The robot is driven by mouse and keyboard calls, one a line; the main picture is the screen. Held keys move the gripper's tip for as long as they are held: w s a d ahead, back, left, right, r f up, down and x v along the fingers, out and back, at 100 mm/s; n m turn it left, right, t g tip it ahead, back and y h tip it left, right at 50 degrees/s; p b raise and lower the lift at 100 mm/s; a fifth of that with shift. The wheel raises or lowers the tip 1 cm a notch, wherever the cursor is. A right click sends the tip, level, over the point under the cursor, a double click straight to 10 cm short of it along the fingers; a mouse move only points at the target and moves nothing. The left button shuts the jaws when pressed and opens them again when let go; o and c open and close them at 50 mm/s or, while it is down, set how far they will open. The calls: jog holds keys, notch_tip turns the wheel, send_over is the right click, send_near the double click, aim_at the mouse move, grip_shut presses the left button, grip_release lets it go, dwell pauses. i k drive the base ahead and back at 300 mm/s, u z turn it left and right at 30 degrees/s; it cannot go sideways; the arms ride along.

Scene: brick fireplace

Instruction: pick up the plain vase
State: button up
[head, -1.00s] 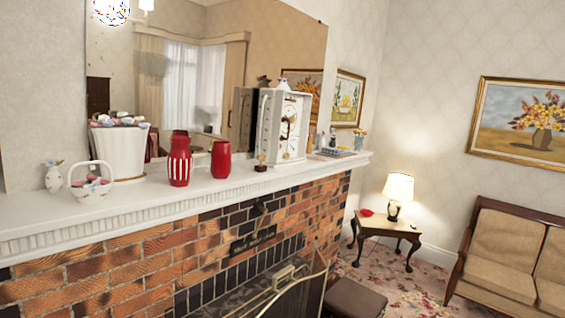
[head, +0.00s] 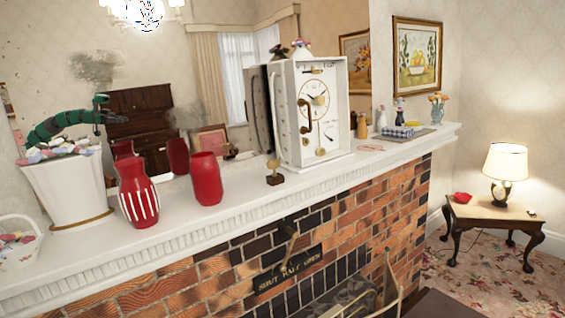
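The plain vase (head: 206,180) is solid red and stands upright on the white mantel (head: 243,193), in the left half of the view. A red vase with white vertical stripes (head: 138,198) stands just to its left, with a small gap between them. Both also show as reflections in the mirror behind.
A white planter (head: 68,192) and a white basket (head: 20,248) stand left of the vases. A small brown stamp-like object (head: 274,174) and a tall white clock (head: 318,110) stand to the right. The mirror (head: 190,80) rises behind. Bare mantel lies in front of the vases.

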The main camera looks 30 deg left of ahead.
aim_at(204, 168)
jog(key=i, duration=1.25)
jog(key=u, duration=0.3)
